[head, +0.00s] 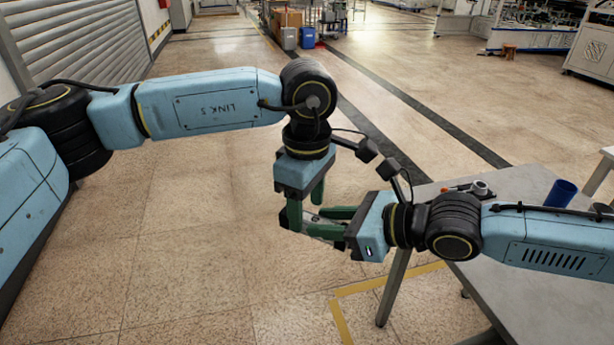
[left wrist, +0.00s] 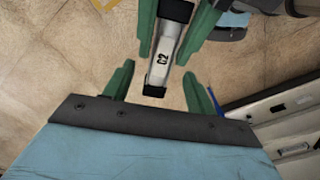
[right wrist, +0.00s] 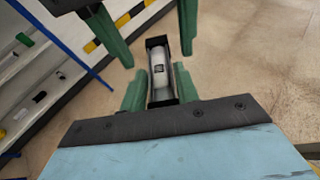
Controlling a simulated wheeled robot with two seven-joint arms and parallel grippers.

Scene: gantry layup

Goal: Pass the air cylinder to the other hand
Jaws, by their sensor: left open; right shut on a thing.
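The air cylinder is a pale grey barrel with black end caps and a "C2" mark. It shows in the left wrist view (left wrist: 162,62) and in the right wrist view (right wrist: 160,72), and is mostly hidden by fingers in the head view (head: 319,221). My right gripper (head: 312,221) points left and is shut on the cylinder, holding it in the air above the floor. My left gripper (head: 304,213) points down with its green fingers spread. In the left wrist view its fingers (left wrist: 162,88) stand on both sides of the cylinder's near end, with gaps visible.
A grey table (head: 535,295) stands at the right, under my right arm. A blue cup (head: 562,193) and a few small parts (head: 478,188) are on it. The floor under the grippers is open, with a yellow line (head: 385,283).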

